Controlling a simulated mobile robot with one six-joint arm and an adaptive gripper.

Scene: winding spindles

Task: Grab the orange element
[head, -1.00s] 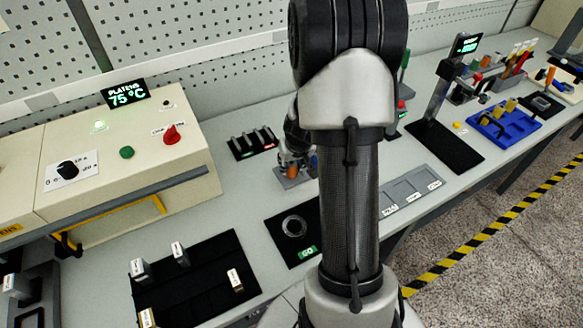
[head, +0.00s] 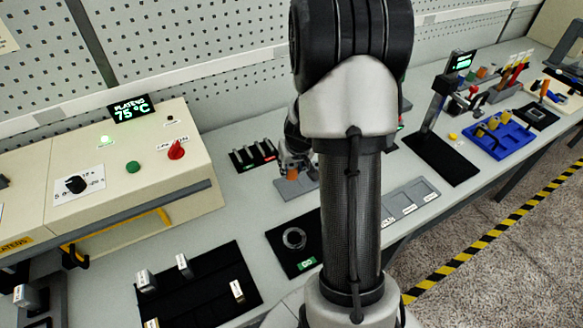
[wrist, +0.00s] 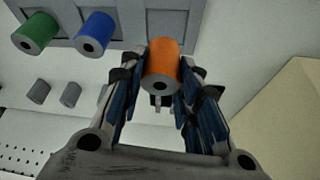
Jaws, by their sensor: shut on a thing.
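The orange element (wrist: 161,62) is a short cylinder with a dark hole in its end face. In the wrist view my gripper (wrist: 162,78) has one finger on each side of it and is shut on it. In the head view the orange element (head: 292,174) shows at the lower end of my gripper (head: 296,163), over a grey plate (head: 297,188). It looks lifted a little off that plate. My arm hides part of the gripper and the bench behind it.
A black rack (head: 254,156) stands left of the gripper, and a ring pad (head: 294,238) lies in front.

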